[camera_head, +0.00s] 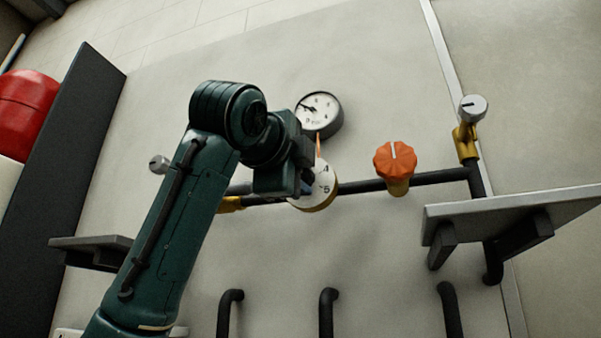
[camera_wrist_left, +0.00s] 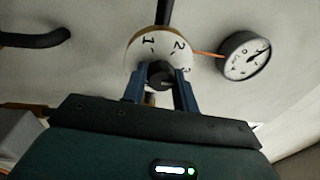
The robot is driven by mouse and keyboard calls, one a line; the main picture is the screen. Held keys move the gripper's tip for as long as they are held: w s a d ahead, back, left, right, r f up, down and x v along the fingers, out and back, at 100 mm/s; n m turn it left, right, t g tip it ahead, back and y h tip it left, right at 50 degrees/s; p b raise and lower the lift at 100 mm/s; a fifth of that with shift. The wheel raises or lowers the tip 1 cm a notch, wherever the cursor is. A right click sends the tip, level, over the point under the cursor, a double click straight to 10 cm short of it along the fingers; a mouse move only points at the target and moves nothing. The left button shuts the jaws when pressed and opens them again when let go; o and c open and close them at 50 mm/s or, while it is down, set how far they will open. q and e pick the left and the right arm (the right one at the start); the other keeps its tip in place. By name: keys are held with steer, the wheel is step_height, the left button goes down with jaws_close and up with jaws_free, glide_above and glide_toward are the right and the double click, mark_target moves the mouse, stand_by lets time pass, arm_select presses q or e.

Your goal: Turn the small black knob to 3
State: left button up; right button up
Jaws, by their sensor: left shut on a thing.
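The small black knob (camera_wrist_left: 160,74) shows in the left wrist view, in front of a white numbered dial (camera_wrist_left: 143,46). My left gripper (camera_wrist_left: 160,90) is shut on the knob, one blue finger on each side. In this view the dial shows 1, 2 and part of another number at its right edge. A thin orange pointer (camera_wrist_left: 207,53) sticks out beside the dial, near that right edge. In the head view my left gripper (camera_head: 306,184) hides the knob and part of the dial (camera_head: 325,188), where 4 and 5 show. My right gripper is not in view.
A round pressure gauge (camera_head: 319,112) sits just above the dial. An orange knob (camera_head: 395,162) is on the dark pipe (camera_head: 440,178) to the right. A grey valve handle (camera_head: 473,108) and a shelf (camera_head: 510,215) are farther right. Bent black pipes (camera_head: 327,305) stand below.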

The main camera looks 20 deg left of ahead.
arm_select(q)
steer(key=shift+s+r, duration=0.1)
steer(key=o, duration=0.9)
steer(key=shift+o, duration=0.2)
steer(key=s+a+f+b, duration=0.1)
steer(key=s+b, duration=0.3)
steer(key=s, duration=0.9)
steer(key=shift+f+b, duration=0.15)
steer(key=shift+b, duration=0.15)
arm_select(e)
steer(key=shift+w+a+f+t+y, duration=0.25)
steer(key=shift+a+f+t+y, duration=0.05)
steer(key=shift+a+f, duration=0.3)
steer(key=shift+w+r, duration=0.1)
